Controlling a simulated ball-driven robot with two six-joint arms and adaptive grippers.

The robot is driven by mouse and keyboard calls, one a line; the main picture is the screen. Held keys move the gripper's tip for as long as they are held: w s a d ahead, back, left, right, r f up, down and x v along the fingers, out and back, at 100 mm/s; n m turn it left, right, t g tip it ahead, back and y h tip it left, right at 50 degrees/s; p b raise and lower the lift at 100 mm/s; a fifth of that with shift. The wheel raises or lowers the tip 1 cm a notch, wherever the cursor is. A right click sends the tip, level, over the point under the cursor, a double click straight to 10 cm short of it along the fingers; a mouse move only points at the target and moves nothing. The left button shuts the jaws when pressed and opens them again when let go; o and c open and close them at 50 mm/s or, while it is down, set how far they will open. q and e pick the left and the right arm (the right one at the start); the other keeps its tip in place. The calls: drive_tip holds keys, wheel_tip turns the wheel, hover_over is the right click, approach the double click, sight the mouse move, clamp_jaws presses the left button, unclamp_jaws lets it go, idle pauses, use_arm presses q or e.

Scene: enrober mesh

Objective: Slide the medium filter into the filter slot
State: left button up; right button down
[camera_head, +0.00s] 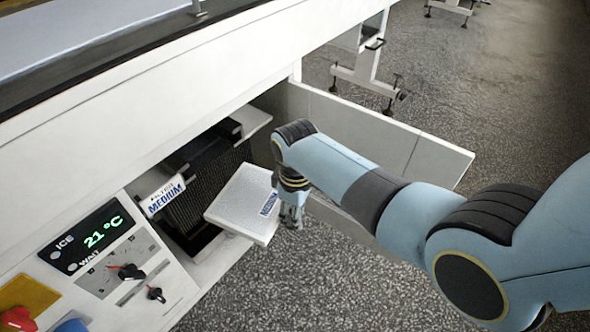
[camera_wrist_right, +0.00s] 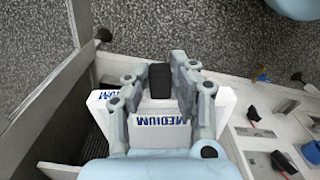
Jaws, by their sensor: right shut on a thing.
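The medium filter (camera_head: 241,203) is a white, flat, square block with a blue MEDIUM label at its edge. In the head view it is held a little tilted in front of the dark filter slot (camera_head: 203,165), outside or only partly at its mouth; I cannot tell which. My right gripper (camera_head: 291,217) is shut on the filter's outer edge. In the right wrist view the fingers (camera_wrist_right: 157,88) straddle a black block, probably its handle (camera_wrist_right: 159,80), with the filter's MEDIUM label (camera_wrist_right: 162,121) behind. My left gripper is not in view.
A FILTER MEDIUM sign (camera_head: 166,195) sticks out left of the slot. The control panel (camera_head: 110,255) with a 21 °C display and knobs is at lower left. An open white door panel (camera_head: 385,130) stands beyond the slot, near my right arm. The speckled floor (camera_head: 330,285) is clear.

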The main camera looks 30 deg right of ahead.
sight(274, 204)
drive_tip(key=r+m, duration=0.1)
drive_tip(key=r+p, duration=0.1)
drive_tip(key=r, duration=0.1)
drive_tip(key=r+m+p, duration=0.1)
drive_tip(key=r, duration=0.1)
drive_tip(key=shift+s+a+m, duration=0.25)
drive_tip(key=shift+a+m, duration=0.05)
drive_tip(key=shift+a, duration=0.1)
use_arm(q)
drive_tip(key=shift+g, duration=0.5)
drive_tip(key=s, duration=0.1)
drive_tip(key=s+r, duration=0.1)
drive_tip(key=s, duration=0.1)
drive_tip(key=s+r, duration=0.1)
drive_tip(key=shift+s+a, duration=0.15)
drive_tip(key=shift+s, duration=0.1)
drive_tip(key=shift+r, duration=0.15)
